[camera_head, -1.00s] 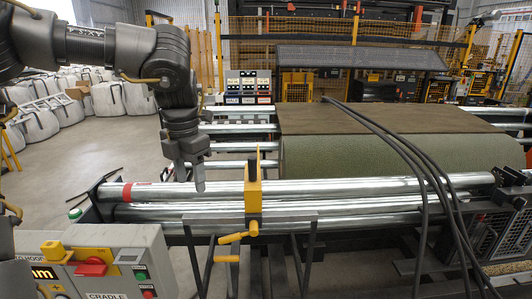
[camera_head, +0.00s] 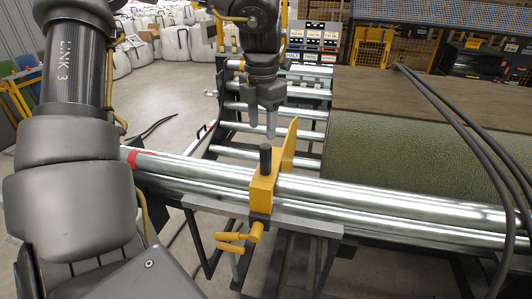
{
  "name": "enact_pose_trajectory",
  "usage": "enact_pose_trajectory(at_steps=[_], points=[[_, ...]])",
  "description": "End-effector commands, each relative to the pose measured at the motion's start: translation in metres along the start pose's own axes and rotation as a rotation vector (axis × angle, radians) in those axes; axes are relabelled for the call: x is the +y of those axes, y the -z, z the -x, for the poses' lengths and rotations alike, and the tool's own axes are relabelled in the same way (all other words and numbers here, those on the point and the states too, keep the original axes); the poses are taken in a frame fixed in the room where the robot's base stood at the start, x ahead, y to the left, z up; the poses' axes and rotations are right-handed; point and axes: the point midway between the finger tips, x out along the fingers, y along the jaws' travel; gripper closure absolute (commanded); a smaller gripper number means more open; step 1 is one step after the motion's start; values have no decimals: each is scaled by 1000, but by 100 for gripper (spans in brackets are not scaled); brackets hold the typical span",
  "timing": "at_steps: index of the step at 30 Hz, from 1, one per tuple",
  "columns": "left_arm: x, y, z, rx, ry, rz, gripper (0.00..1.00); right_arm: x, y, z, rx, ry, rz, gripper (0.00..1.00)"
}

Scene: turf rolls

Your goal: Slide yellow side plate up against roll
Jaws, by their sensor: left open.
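The yellow side plate (camera_head: 263,191) sits on the front silver tubes (camera_head: 350,196), with a black knob (camera_head: 266,158) on top, an upright yellow fin behind and yellow clamp handles (camera_head: 238,240) below. The green turf roll (camera_head: 405,155) lies to its right, with a gap between them. My left gripper (camera_head: 262,122) points down behind and above the plate, fingers slightly apart and empty, not seen touching it. My right gripper is not in view.
My left arm fills the left side of the picture. Black cables (camera_head: 465,135) hang across the roll at right. More silver rollers (camera_head: 270,110) lie behind the plate. White bags (camera_head: 140,45) stand far back on open floor.

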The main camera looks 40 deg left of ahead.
Motion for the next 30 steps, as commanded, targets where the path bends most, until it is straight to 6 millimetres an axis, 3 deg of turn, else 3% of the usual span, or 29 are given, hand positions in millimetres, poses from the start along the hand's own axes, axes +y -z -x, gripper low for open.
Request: enact_pose_trajectory(at_steps=[5, 12, 15, 21, 29, 30], points=[[0, 0, -31, 9, 4, 1, 50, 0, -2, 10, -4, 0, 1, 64], [0, 1, -73, 6, 3, 1, 50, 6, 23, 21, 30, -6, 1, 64], [0, 0, -85, 5, 3, 1, 50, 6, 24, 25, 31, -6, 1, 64], [0, 0, -98, 2, 0, 2, 50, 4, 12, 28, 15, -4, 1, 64], [0, 0, -99, 1, 0, 2, 50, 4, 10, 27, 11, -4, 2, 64], [0, 0, -99, 1, 0, 2, 55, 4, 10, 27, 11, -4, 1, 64]])
